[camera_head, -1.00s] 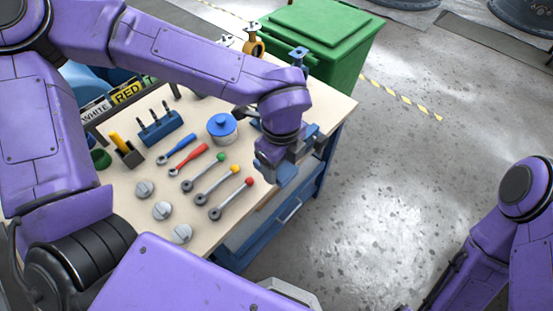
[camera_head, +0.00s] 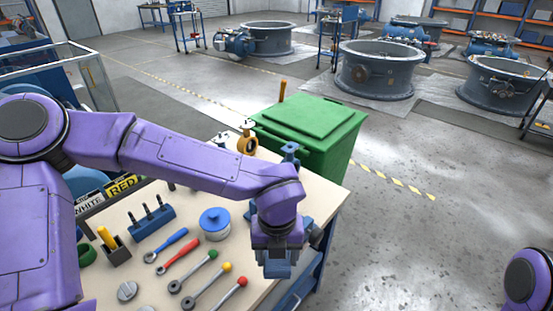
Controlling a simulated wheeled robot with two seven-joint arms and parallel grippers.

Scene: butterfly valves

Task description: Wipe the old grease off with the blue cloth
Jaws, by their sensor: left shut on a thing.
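My left gripper (camera_head: 278,252) points down over the right edge of the workbench. It is shut on a blue piece that looks like the blue cloth (camera_head: 277,269), mostly hidden by the jaws. Only a purple part of my right arm shows at the lower right corner; its gripper is out of view. Large grey round valve bodies (camera_head: 380,72) stand on the floor at the back. I cannot make out old grease on any of them.
The workbench (camera_head: 190,265) holds a blue-lidded pot (camera_head: 215,222), several hand tools and a blue tool block (camera_head: 151,221). A green bin (camera_head: 312,130) stands behind it. Open grey floor lies to the right.

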